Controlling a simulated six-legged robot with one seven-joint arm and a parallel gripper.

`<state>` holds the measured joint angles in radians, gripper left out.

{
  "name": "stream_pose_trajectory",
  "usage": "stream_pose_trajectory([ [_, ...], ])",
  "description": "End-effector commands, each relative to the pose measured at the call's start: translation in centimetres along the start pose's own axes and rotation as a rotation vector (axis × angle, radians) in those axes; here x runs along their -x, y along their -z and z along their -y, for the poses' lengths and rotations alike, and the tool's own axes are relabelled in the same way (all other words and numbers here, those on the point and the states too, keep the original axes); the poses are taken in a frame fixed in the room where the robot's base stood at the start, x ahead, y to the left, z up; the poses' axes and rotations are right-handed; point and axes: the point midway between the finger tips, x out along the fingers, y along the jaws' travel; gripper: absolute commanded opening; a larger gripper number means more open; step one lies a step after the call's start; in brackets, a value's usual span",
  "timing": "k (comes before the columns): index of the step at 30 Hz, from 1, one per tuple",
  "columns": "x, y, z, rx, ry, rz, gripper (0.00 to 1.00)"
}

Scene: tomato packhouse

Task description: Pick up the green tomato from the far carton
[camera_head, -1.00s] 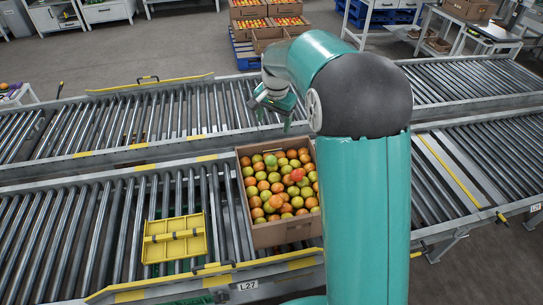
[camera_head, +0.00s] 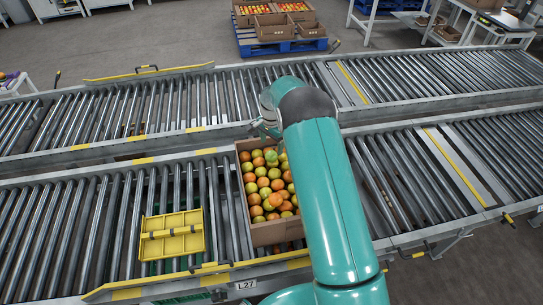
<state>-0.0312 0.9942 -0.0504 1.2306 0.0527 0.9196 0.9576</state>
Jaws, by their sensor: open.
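A brown carton (camera_head: 279,233) full of orange, red and green-yellow tomatoes stands on the near roller conveyor. A bright green tomato (camera_head: 271,156) lies near the carton's far side, on top of the others. My gripper (camera_head: 270,138) is open above the far edge of the carton, just beyond the green tomato as seen here. Whether it touches the tomato cannot be told. My arm hides the right side of the carton. More cartons of tomatoes (camera_head: 274,28) stand on a blue pallet at the back.
A yellow tray (camera_head: 172,241) sits on the rollers left of the carton. A second roller conveyor (camera_head: 200,98) with yellow-marked rails runs behind the near one. The rollers between the tray and the carton are bare. Benches stand along the back.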

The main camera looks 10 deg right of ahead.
Motion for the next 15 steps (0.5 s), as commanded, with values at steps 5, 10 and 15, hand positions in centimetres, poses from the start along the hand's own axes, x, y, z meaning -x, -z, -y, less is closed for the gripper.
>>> stream_pose_trajectory([
  [5, -1.7, 0.1, 0.1, 0.001, 0.002, 0.0, 0.72],
  [10, -3.5, 0.2, 0.4, 0.002, 0.0, 0.001, 0.72],
  [15, -6.1, 0.4, 0.7, 0.002, 0.0, 0.0, 0.72],
])
